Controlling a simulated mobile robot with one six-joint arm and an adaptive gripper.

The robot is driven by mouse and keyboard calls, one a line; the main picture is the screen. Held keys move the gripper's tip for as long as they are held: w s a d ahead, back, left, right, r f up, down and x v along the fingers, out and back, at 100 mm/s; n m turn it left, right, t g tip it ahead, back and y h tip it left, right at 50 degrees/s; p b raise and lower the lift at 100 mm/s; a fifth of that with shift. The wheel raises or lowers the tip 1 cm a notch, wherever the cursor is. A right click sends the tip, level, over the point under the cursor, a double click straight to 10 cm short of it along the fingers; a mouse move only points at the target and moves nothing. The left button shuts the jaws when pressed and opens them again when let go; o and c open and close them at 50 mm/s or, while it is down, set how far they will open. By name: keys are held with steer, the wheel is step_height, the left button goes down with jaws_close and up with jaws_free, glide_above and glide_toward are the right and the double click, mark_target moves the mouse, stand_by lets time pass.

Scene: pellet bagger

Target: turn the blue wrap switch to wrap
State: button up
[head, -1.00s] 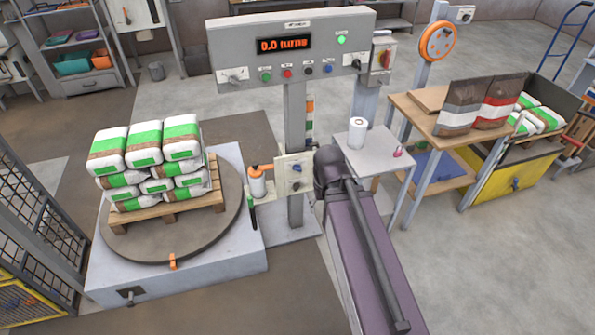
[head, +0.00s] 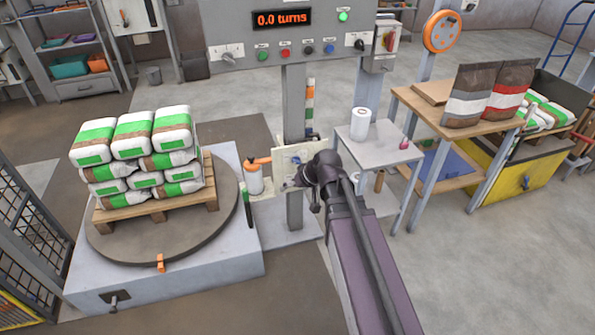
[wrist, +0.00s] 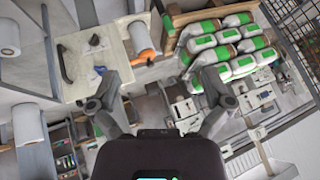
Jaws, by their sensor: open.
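A cream switch plate (head: 290,157) stands on the post beside the turntable, partly hidden behind my gripper (head: 312,180) in the head view. A black curved handle (wrist: 65,62) is also on the plate. Which way the knob points is too small to tell. My gripper (wrist: 160,95) is open with nothing between its fingers. The plate lies off to the left of the fingers in the wrist view.
A control panel (head: 300,35) reading 0.0 turns stands above. A film roll with an orange end (head: 254,178) is left of the plate. A pallet of bags (head: 135,165) sits on the turntable (head: 160,240). A grey side table (head: 378,148) with a white roll is at right.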

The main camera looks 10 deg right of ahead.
steer(key=w+a+f+t+y+b, duration=0.1)
steer(key=w+f+t+y+b, duration=0.15)
steer(key=w+f+b, duration=0.5)
steer(key=m+t+h+b, duration=0.6)
steer(key=t+b, duration=0.4)
steer(key=b, duration=1.7)
glide_toward(298, 162)
steer(key=s+y, duration=0.1)
steer(key=s, duration=0.2)
steer(key=shift+w+d+f+m, duration=0.1)
steer(key=shift+d+f+m, duration=0.2)
steer(key=shift+d, duration=0.1)
steer(key=shift+w+r, duration=0.1)
steer(key=shift+w, duration=0.05)
steer(key=w, duration=0.4)
steer(key=w+a, duration=0.1)
steer(key=w, duration=0.4)
steer(key=w+a, duration=0.1)
steer(key=w, duration=0.3)
steer(key=shift+w, duration=0.2)
steer(key=c, duration=1.1)
